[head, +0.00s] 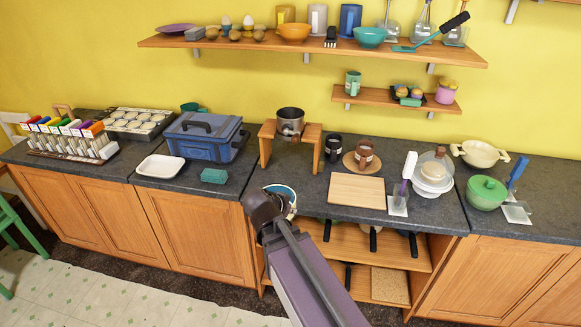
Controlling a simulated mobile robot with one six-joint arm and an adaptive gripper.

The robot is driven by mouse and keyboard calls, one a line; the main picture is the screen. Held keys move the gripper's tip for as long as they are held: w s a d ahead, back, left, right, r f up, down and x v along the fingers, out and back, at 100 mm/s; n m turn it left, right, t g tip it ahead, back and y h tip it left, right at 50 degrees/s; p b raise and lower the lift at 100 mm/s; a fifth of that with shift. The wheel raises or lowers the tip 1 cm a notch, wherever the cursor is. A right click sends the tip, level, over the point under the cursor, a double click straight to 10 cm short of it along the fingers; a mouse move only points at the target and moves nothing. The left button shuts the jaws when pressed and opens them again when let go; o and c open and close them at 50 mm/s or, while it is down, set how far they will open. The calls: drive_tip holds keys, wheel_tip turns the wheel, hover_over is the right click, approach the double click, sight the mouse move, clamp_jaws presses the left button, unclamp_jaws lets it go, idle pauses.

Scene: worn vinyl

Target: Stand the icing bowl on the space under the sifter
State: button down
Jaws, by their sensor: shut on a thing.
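The sifter (290,119) is a grey metal cylinder with a brown part at its front, set in the top of a small wooden stand (266,149). The space under the sifter, between the stand's legs, shows dark counter and looks empty. My gripper (272,208) is at the counter's front edge, in front of the stand and lower in the picture. It is shut on a bowl with a pale rim and a blue band (290,193), which I take to be the icing bowl. My gripper hides much of the bowl, and its contents are unclear.
A dark mug (333,147) stands right of the stand, with a brown mug (364,153) on a round board beyond it. A wooden board (357,190) lies right of my gripper. A blue toolbox (205,138) is on the left. Counter between the bowl and stand looks clear.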

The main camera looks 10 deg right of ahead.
drive_tip(key=shift+w+a+f, duration=0.25)
drive_tip(key=shift+w, duration=0.1)
drive_tip(key=w+a+f+b, duration=0.3)
drive_tip(key=a, duration=0.3)
drive_tip(key=w+a+f+b, duration=0.3)
drive_tip(key=a+b, duration=0.1)
drive_tip(key=a, duration=0.3)
drive_tip(key=w+a+f+m+b, duration=0.1)
drive_tip(key=w+a+f+b, duration=0.2)
drive_tip(key=a, duration=0.4)
drive_tip(key=shift+w+a+f, duration=0.15)
drive_tip(key=shift+w+f, duration=0.3)
drive_tip(key=shift+f, duration=0.1)
